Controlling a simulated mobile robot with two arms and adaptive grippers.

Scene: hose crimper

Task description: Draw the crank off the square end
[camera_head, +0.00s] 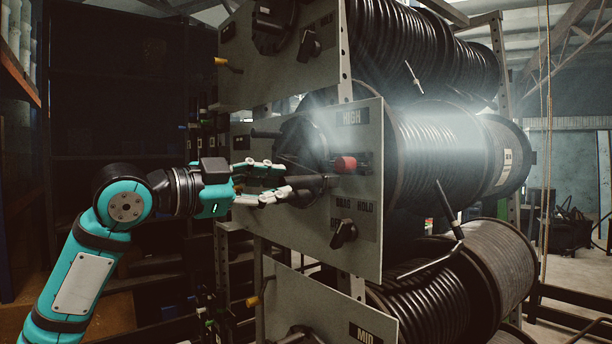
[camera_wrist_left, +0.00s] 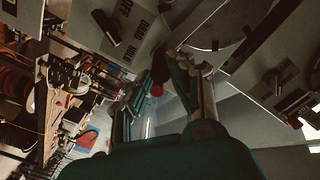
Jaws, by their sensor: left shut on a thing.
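My left gripper (camera_head: 287,182) reaches in from the left at the HIGH reel panel (camera_head: 357,222). Its fingers are shut on a dark piece in front of the round reel hub, which I take to be the crank (camera_head: 314,183). A dark bar (camera_head: 266,133), possibly the crank's handle, sticks out to the left above the fingers. The square end is hidden. In the left wrist view the fingers (camera_wrist_left: 160,78) close around a dark part (camera_wrist_left: 160,62), with little detail visible. My right gripper is not in view.
A red knob (camera_head: 345,163) sits on the panel just right of the fingers. A black DRAG/HOLD lever (camera_head: 343,233) is below it. Black hose reels (camera_head: 443,153) are stacked behind the panels. Upper (camera_head: 285,70) and lower panels (camera_head: 330,312) flank this one. Dark shelving stands at left.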

